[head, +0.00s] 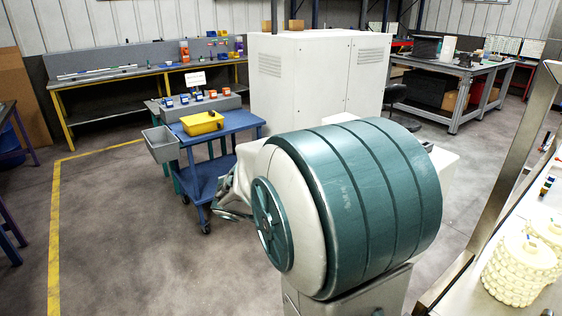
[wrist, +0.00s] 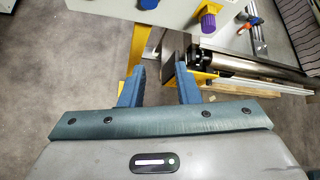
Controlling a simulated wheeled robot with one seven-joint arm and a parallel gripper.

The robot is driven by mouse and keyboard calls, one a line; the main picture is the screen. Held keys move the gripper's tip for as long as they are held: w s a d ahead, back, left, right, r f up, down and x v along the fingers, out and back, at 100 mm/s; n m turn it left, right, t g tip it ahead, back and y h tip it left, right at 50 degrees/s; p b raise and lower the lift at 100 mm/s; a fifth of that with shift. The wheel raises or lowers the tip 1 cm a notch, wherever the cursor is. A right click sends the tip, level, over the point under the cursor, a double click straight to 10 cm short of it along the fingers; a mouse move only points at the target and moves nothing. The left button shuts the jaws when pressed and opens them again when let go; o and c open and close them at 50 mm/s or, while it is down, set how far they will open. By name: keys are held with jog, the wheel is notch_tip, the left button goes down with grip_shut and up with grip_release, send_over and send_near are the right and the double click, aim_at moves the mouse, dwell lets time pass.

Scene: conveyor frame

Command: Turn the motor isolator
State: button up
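My gripper (wrist: 160,68) is open in the wrist view, with its two blue fingers apart and nothing between them. Beyond the fingertips is a pale panel (wrist: 182,38). It carries a purple knob (wrist: 209,18) and a blue knob (wrist: 148,4), which is cut by the top edge. An orange-red handle (wrist: 257,21) shows further right. I cannot tell which of these is the motor isolator. The fingers touch none of them. In the head view my own arm covers much of the middle, and neither the isolator nor my fingers can be made out.
A metal roller (wrist: 245,70) on a conveyor frame lies right of the fingers, near a yellow post (wrist: 138,45). In the head view, a blue cart (head: 222,176) carries a yellow bin (head: 198,124). A white cabinet (head: 315,85) stands behind.

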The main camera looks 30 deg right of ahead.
jog(key=w+d+r+n+t+h+p, duration=0.1)
jog(key=w+d+r+n+h, duration=0.3)
jog(key=n, duration=0.4)
jog(key=w+d+r+n+t+h, duration=0.1)
jog(key=w+r+n+h, duration=0.3)
jog(key=w+n, duration=0.3)
jog(key=d+b, duration=0.2)
jog(key=d, duration=0.6)
jog(key=shift+w, duration=0.15)
jog(key=c, duration=0.6)
